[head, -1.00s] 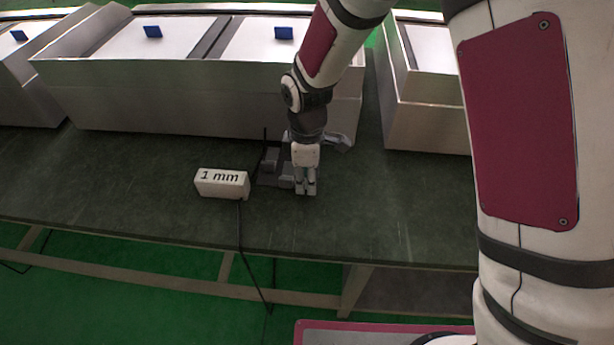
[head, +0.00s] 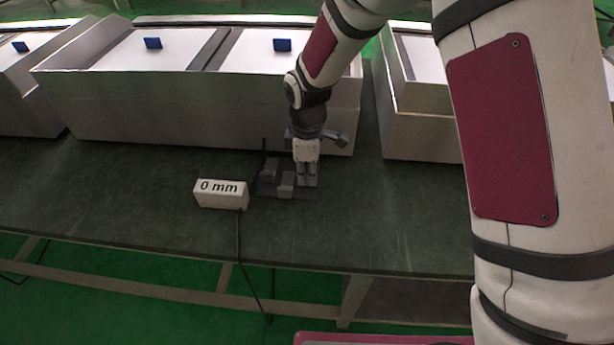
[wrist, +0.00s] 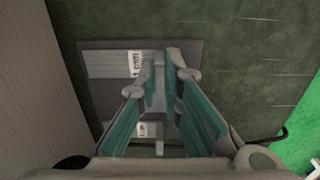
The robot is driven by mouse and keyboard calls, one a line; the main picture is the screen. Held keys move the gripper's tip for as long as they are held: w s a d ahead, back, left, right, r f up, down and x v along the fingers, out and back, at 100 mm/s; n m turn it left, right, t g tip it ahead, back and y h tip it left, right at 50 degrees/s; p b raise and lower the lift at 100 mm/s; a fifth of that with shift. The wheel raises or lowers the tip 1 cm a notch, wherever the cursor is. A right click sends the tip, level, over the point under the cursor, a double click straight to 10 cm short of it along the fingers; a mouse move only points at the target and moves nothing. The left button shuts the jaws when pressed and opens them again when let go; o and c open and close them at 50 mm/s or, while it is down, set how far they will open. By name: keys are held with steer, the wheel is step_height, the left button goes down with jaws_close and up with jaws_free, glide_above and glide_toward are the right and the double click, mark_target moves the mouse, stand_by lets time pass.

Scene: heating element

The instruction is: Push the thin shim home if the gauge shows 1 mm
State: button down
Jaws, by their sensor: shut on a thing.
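The white gauge box (head: 221,194) stands on the bench, left of the fixture, and reads "0 mm". The fixture is a dark plate (head: 302,195) with small grey blocks (head: 286,186) on it. My gripper (head: 308,184) points down over the plate's right part. In the wrist view my gripper (wrist: 168,72) has its teal-padded fingers close around a narrow grey piece; I cannot tell for sure whether it is the thin shim. The fingers hide part of the fixture.
A long metal box (head: 210,115) with blue tabs stands behind the fixture, close to my wrist. Another metal box (head: 425,135) is at the right. A cable runs from the gauge over the bench's front edge.

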steer(key=c, duration=1.7)
jaws_free()
steer(key=shift+r, duration=0.15)
step_height(320, 180, up, 12)
steer(key=shift+f, duration=0.1)
